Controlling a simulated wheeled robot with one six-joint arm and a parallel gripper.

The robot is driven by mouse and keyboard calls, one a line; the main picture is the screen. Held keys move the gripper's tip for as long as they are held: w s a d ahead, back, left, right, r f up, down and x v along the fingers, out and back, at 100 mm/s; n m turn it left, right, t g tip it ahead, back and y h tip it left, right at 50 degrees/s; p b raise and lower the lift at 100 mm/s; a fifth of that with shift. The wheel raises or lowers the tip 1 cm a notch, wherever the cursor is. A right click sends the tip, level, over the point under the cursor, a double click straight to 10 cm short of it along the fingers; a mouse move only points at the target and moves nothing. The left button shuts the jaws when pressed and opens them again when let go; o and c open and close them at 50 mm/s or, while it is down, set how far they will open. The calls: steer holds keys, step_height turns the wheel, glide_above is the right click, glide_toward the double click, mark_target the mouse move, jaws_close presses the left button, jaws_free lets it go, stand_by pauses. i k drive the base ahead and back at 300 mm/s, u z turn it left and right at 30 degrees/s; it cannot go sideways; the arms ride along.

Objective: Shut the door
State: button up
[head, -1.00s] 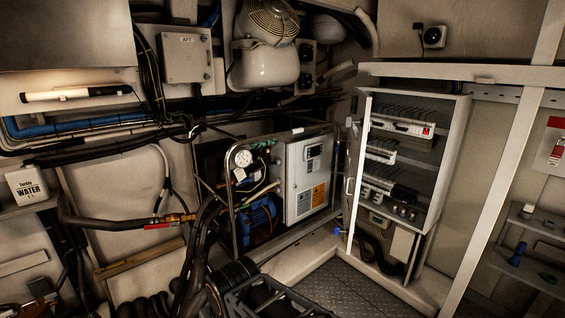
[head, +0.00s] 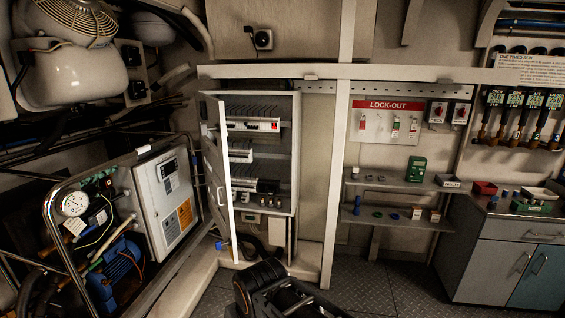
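The open door (head: 216,165) belongs to a tall light-grey electrical cabinet (head: 296,160). It stands swung out on the cabinet's left side and shows nearly edge-on, with a pale front edge and a handle (head: 221,197) on its face. Inside the cabinet are rows of breakers and a red switch; the opening looks clear. My gripper is not distinguishable; only dark parts of my arm show at the bottom centre, below and in front of the cabinet.
The chiller frame (head: 55,215), with a gauge, blue motor and white control box (head: 168,205), stands left, close to the door. A pale post (head: 335,180) rises right of the cabinet. Shelves (head: 395,182) and a drawer unit (head: 490,262) are further right. Metal floor (head: 400,290) is clear.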

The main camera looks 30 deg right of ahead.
mark_target(212, 108)
steer(key=z, duration=1.85)
steer(key=k, duration=0.6)
steer(key=u, duration=1.35)
steer(key=i, duration=1.3)
steer(key=u, duration=1)
steer(key=i, duration=0.6)
steer(key=u, duration=0.4)
